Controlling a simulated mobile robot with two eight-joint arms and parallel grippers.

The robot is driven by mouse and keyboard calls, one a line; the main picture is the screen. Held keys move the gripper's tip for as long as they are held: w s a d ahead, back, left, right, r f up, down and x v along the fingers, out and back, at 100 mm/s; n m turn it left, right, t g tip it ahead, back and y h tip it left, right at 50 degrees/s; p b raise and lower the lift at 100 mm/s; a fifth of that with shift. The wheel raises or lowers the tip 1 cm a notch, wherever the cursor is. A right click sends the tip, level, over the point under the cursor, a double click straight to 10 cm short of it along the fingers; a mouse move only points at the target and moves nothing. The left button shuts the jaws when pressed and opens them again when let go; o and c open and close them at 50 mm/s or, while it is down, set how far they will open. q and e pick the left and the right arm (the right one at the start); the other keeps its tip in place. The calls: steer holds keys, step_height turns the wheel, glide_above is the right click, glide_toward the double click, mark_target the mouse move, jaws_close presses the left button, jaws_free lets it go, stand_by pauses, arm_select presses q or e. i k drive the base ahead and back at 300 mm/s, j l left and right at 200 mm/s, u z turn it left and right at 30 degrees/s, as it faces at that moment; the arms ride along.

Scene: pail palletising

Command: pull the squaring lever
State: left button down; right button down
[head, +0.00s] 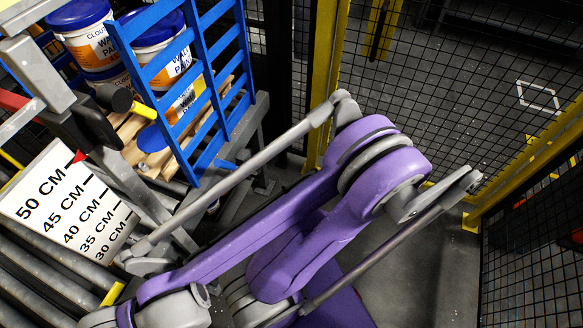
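A thick black handle with a yellow band (115,98) sticks out at the upper left, in front of the pails and beside the blue barred frame (200,75). It looks like the squaring lever's grip, but its shaft and pivot are not clear. My purple arm (345,195) fills the middle and lower part of the head view, to the right of and below the handle. Neither of my grippers shows in this view, and nothing visible touches the handle.
White pails with blue lids (83,35) stand on a wooden pallet behind the blue frame. A height scale board (65,205) stands over the rollers (35,285) at lower left. Yellow-posted mesh fencing (470,90) closes off the right. Grey floor (425,270) shows between arm and fence.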

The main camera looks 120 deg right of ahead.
mark_target(220, 163)
steer(key=z, duration=3.55)
steer(key=i+l+u, duration=0.15)
steer(key=i+l, duration=0.45)
